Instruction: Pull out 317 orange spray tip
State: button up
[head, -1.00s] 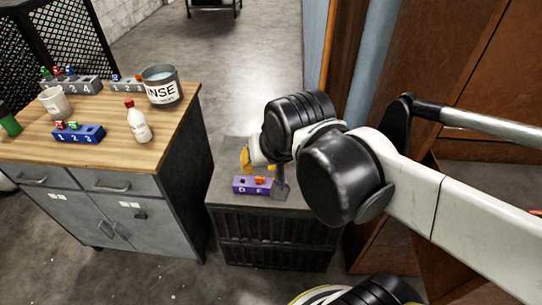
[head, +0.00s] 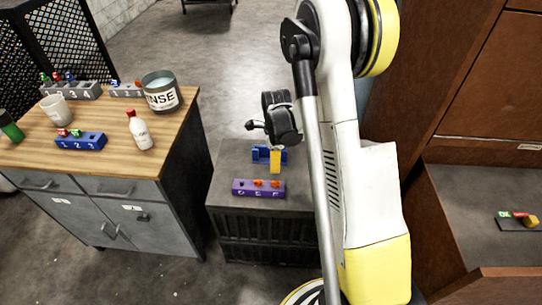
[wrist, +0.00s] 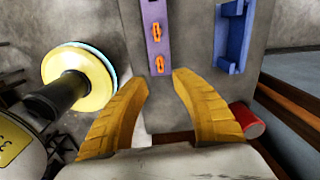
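Two small orange spray tips sit in a purple rack (head: 245,190) on the dark crate-like stand; its D slot at the left looks empty. In the head view they are the middle tip (head: 258,183) and the right tip (head: 276,184). In the wrist view the purple rack (wrist: 149,12) runs upright, with one tip (wrist: 156,31) farther up and another tip (wrist: 159,65) lower. My gripper (wrist: 160,78) is open and empty, its yellow fingers spread either side of the rack's lower end. In the head view my gripper (head: 275,162) is above the stand behind the rack. No 317 marking is readable.
A blue holder (head: 258,154) stands behind the purple rack. The wooden-topped cabinet (head: 100,155) at left carries a blue rack (head: 80,142), a rinse bucket (head: 161,98) and a red-capped bottle (head: 139,131). A red cylinder (wrist: 248,120) shows right of my gripper.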

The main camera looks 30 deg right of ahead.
aim_at(276, 182)
jog(key=shift+d+f+m, duration=0.25)
jog(key=shift+f+m, duration=0.25)
jog(key=shift+f, duration=0.45)
jog(key=shift+f+b, duration=2.85)
jog(key=shift+f, duration=2)
grip_shut()
